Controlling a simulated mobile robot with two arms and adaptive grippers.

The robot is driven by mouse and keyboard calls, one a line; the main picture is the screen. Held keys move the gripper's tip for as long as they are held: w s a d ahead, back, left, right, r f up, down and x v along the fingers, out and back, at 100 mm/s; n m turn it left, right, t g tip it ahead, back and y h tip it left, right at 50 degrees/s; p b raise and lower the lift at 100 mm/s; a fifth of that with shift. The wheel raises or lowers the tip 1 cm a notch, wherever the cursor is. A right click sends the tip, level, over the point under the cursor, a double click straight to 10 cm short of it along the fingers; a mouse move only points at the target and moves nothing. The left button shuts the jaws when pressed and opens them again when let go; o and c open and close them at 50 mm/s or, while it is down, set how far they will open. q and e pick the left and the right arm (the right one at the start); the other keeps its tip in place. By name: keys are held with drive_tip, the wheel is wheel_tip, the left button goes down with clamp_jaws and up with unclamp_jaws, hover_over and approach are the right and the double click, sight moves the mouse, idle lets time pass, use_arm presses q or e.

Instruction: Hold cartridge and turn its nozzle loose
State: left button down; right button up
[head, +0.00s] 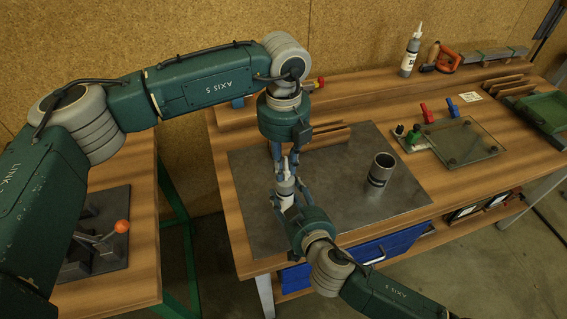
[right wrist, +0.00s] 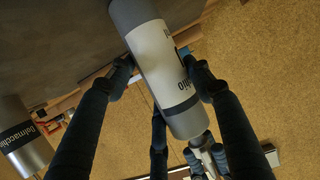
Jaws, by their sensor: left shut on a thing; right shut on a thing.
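A grey cartridge with a white label (head: 286,187) is held over the metal sheet, its white nozzle end facing my left gripper. My right gripper (head: 288,196) is shut around its body. In the right wrist view the cartridge (right wrist: 160,65) lies tilted between my right fingers (right wrist: 160,80). My left gripper (head: 284,162) comes down from above and is shut on the nozzle. The nozzle (right wrist: 203,144) shows in the right wrist view, partly hidden by the left fingers. I cannot tell whether the nozzle is loose.
A grey metal sheet (head: 340,205) covers the front of the wooden bench. An open grey cylinder (head: 380,169) stands on it to the right. Behind are a glass plate (head: 460,143) with coloured clamps and a nozzled cartridge (head: 411,52). A side table (head: 140,255) stands at left.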

use_arm(q)
drive_tip(key=shift+n, duration=1.3)
use_arm(e)
drive_tip(key=shift+f, duration=0.1)
use_arm(q)
drive_tip(key=c, duration=1.5)
unclamp_jaws()
drive_tip(key=shift+c, duration=0.2)
wheel_tip(320, 180, up, 12)
use_arm(e)
drive_tip(key=o, duration=1.5)
drive_tip(key=shift+s, duration=0.15)
